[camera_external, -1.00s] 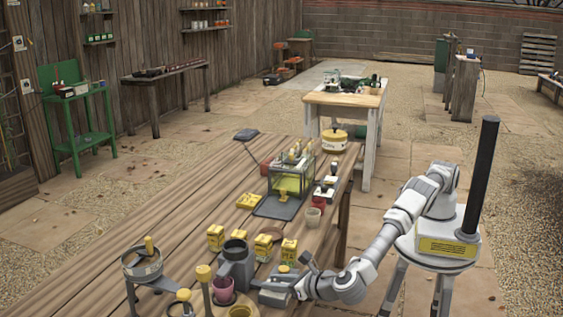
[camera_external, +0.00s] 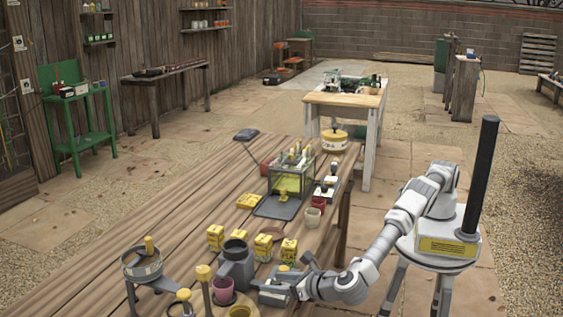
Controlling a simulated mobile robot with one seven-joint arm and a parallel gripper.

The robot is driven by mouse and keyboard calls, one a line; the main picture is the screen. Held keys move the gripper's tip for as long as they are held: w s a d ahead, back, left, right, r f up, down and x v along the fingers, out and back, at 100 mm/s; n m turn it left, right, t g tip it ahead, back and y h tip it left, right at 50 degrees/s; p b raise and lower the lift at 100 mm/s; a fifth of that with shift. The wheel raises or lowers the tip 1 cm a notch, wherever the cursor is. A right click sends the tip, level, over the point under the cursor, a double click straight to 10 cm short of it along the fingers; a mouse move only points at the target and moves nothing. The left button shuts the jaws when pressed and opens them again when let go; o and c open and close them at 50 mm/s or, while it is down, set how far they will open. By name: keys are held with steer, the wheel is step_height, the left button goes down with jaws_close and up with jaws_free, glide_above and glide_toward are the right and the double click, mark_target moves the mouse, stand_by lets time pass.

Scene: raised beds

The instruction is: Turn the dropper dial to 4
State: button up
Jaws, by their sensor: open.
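My gripper (camera_external: 272,291) is at the front of the long wooden table, reaching in from the right. It is open, but its fingers are small and partly hidden here. A dark grey device with a round open top (camera_external: 236,262) stands just left of it; this looks like the dropper. I cannot make out a dial, its numbers or its pointer. A small yellow-topped part (camera_external: 283,268) shows right behind my gripper; I cannot tell what it belongs to. I cannot tell whether my gripper touches anything.
Yellow packets (camera_external: 263,247) stand behind the device. A clear box with yellow contents (camera_external: 290,180) stands farther back. The table's left-middle is clear.

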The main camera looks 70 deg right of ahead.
steer(key=p+v, duration=0.2)
steer(key=v, duration=1.4)
steer(key=shift+s+r, duration=0.2)
steer(key=shift+s, duration=0.15)
steer(key=shift+a, duration=0.1)
